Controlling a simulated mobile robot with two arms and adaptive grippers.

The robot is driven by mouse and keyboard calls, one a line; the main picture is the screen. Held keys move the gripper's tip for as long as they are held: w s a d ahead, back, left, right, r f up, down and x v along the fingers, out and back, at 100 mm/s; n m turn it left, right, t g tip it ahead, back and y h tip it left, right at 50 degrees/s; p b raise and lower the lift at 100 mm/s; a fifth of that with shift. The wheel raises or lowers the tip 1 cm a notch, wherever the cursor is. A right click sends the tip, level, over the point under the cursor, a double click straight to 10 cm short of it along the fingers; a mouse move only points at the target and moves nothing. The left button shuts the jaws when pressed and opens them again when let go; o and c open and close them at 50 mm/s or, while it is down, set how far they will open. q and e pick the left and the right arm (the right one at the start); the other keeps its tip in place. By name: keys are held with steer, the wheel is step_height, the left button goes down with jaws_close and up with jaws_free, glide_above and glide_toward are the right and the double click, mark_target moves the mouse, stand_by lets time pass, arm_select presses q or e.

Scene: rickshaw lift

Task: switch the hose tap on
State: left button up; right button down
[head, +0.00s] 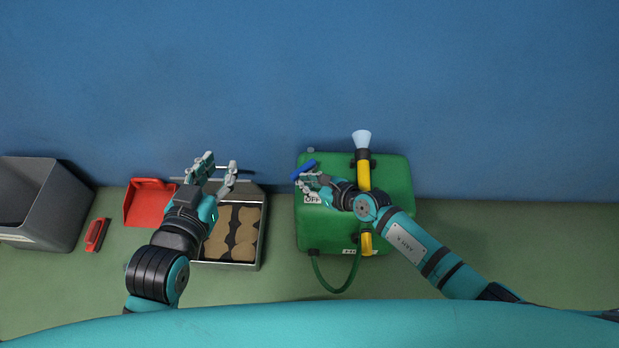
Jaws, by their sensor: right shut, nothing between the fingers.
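The hose tap has a blue lever handle (305,169) near the upper left of a green box-shaped unit (399,180). A green hose (338,291) loops from the front of the unit to a yellow lance (363,172) with a pale nozzle, lying over the unit. My left gripper (220,166) is open and empty above the back of a metal tray.
The metal tray (262,232) holds several brown pieces. A red dustpan (146,203), a red brush (96,235) and a grey bin (48,200) stand to the left. A blue wall is behind. The green floor right of the unit is clear apart from my right arm.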

mark_target(295, 179)
steer(key=shift+a+r+p, duration=0.15)
steer(key=shift+a+p, duration=0.35)
steer(key=shift+p, duration=0.4)
steer(key=shift+w+a+m+t+h+p, duration=0.3)
steer(key=shift+a+m+t+h+p, duration=0.25)
steer(key=shift+p, duration=0.55)
steer(key=shift+w+a+p, duration=0.3)
steer(key=shift+w+p, duration=0.05)
steer(key=shift+p, duration=0.2)
arm_select(q)
steer(key=s+a+f+g+y, duration=0.1)
steer(key=s+a+f+g, duration=0.2)
steer(key=s, duration=0.4)
steer(key=s+a+f+g+y, duration=0.1)
steer(key=s+a+f+g, duration=0.2)
steer(key=s+f+g, duration=0.2)
steer(key=shift+s+f+n+g+y, duration=0.2)
steer(key=shift+s+n+g+y, duration=0.15)
steer(key=shift+s+g, duration=1.05)
arm_select(e)
steer(key=shift+w+a, duration=0.3)
steer(key=shift+a, duration=0.1)
arm_select(q)
steer(key=shift+a, duration=0.1)
arm_select(e)
steer(key=shift+a, duration=0.1)
steer(key=shift+f, duration=0.2)
